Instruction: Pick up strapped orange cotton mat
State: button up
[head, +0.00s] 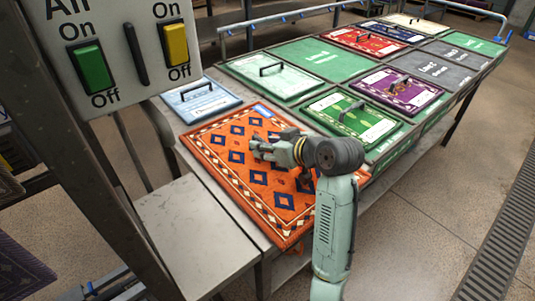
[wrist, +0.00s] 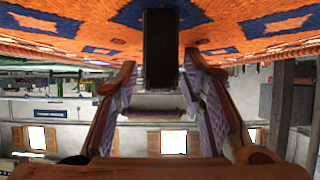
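The orange mat (head: 215,147), with blue diamonds and a patterned border, lies flat on the near-left end of the long table in the head view. My gripper (head: 257,149) is low over its middle, and my arm hides part of its right side. In the wrist view the mat's orange surface (wrist: 70,30) fills the top. A dark upright strap or handle (wrist: 161,48) stands out from it, between the two fingers of my gripper (wrist: 159,75). The fingers are apart, with narrow gaps visible beside the strap; I see no clear grip on it.
Other handled panels lie close by: light blue (head: 203,99), pale green (head: 272,76), green (head: 375,126) and purple (head: 403,92). A switch box (head: 120,40) on a post stands in the left foreground. A bare metal shelf (head: 190,235) is at the near left.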

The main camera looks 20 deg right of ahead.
grip_shut()
dwell(0.4)
dwell(0.4)
